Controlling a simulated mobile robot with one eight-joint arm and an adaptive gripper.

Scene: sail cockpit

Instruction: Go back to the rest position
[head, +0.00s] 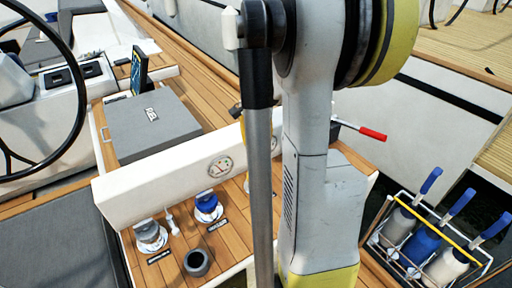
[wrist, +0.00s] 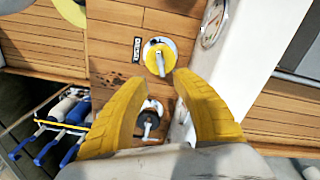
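My gripper (wrist: 162,77) shows in the wrist view with its two yellow fingers spread apart and nothing between the tips. It is open and empty. Past the fingertips is a yellow-capped deck fitting (wrist: 158,57) on the teak, apart from them as far as I can tell. A dark metal fitting (wrist: 148,122) shows between the fingers, on the deck below. In the head view my grey arm hangs down the middle of the picture. The gripper itself is hidden there.
A white ledge with a gauge (head: 220,167) crosses the deck. Blue (head: 207,208) and silver (head: 150,237) fittings and a dark cup (head: 197,262) stand before it. A bottle rack (head: 425,240) is right, a grey box (head: 152,125) and steering wheel (head: 81,100) left. A red-ended handle (head: 372,133) juts out.

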